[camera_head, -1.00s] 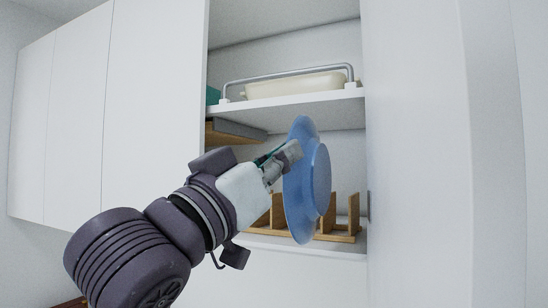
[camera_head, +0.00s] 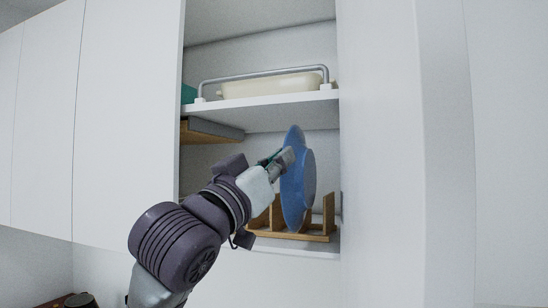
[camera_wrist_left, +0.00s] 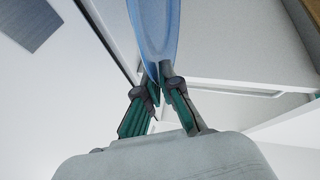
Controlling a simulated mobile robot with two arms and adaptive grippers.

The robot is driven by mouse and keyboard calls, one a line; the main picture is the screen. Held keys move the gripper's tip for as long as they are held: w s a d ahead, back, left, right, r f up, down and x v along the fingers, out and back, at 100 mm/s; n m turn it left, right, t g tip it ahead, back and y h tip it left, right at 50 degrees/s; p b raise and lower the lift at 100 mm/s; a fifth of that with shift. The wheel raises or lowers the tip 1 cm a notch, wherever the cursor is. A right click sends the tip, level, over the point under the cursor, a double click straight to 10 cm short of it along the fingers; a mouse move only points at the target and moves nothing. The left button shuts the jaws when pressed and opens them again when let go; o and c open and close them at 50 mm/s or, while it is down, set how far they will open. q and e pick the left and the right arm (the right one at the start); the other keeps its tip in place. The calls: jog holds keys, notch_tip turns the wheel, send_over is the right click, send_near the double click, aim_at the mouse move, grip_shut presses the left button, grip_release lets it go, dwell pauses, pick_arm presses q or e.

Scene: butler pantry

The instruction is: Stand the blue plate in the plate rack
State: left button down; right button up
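The blue plate (camera_head: 297,185) is upright on edge in the head view, at the wooden plate rack (camera_head: 318,236) on the cabinet's lower shelf. Its lower rim overlaps the rack's dividers; I cannot tell whether it is seated in a slot. My left gripper (camera_head: 286,160) is shut on the plate's left upper edge. In the left wrist view, the two fingertips (camera_wrist_left: 160,82) pinch the rim of the blue plate (camera_wrist_left: 155,25). The plate hides part of the rack. My right gripper is in neither view.
Above the rack is a white shelf (camera_head: 262,108) with a cream dish (camera_head: 272,86) behind a metal rail (camera_head: 265,72). A brown board (camera_head: 208,132) hangs under it at the left. White cabinet walls stand close on both sides.

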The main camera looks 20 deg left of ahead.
pick_arm(q)
jog(key=shift+w+d+f+p, duration=0.1)
jog(key=shift+w+f+p, duration=0.25)
jog(key=shift+w, duration=1.45)
jog(key=shift+w+d+f+p, duration=0.15)
jog(key=shift+w+f, duration=0.25)
jog(key=shift+w, duration=1.35)
jog(key=shift+w+a+f+p, duration=0.1)
jog(key=shift+w+f+p, duration=0.25)
jog(key=shift+w, duration=1.45)
jog(key=shift+f, duration=0.15)
jog(key=c, duration=1.2)
grip_release()
jog(key=shift+s, duration=0.1)
jog(key=shift+c, duration=0.2)
jog(key=shift+f, duration=0.1)
